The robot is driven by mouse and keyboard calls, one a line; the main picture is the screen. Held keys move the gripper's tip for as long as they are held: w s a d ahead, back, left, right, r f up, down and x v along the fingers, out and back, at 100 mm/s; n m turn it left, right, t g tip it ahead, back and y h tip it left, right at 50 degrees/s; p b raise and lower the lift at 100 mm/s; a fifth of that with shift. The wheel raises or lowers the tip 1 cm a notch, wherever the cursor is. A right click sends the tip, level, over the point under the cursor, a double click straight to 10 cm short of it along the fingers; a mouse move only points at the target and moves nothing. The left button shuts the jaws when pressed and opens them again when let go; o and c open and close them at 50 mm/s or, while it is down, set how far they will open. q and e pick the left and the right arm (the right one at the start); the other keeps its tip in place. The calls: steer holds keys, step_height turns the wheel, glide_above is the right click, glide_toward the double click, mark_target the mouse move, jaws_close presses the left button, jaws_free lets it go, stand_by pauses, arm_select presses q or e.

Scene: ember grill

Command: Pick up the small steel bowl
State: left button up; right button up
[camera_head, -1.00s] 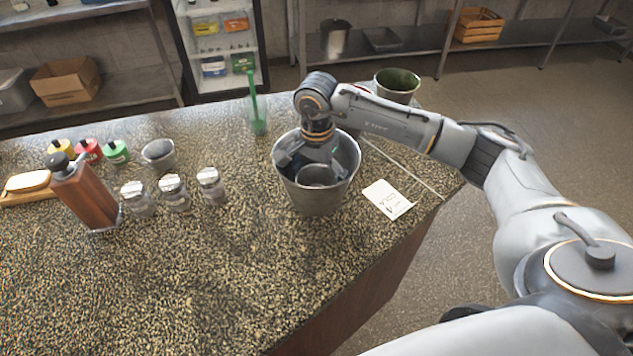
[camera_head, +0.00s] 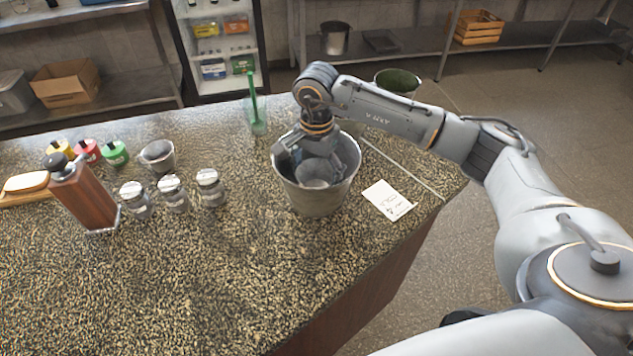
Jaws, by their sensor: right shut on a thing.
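The small steel bowl (camera_head: 313,174) is inside a larger metal bucket (camera_head: 316,200) on the speckled counter. It appears tilted, with its pale outer side showing. My right gripper (camera_head: 314,158) reaches down into the bucket's mouth and is shut on the bowl. Its fingertips are partly hidden by the gripper body and the bucket rim, and I cannot tell whether the bowl is clear of the bucket's floor. My left gripper is not in view.
Beside the bucket are a white note (camera_head: 388,200) and a green-handled brush in a cup (camera_head: 256,118). A dark green-filled pot (camera_head: 398,82) stands behind my arm. Jars (camera_head: 172,193), a wooden mill (camera_head: 84,198) and a small metal cup (camera_head: 158,156) stand left. The front counter is clear.

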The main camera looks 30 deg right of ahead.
step_height(320, 180, up, 17)
steer(key=p, duration=0.7)
stand_by(0.4)
steer(key=shift+f, duration=0.1)
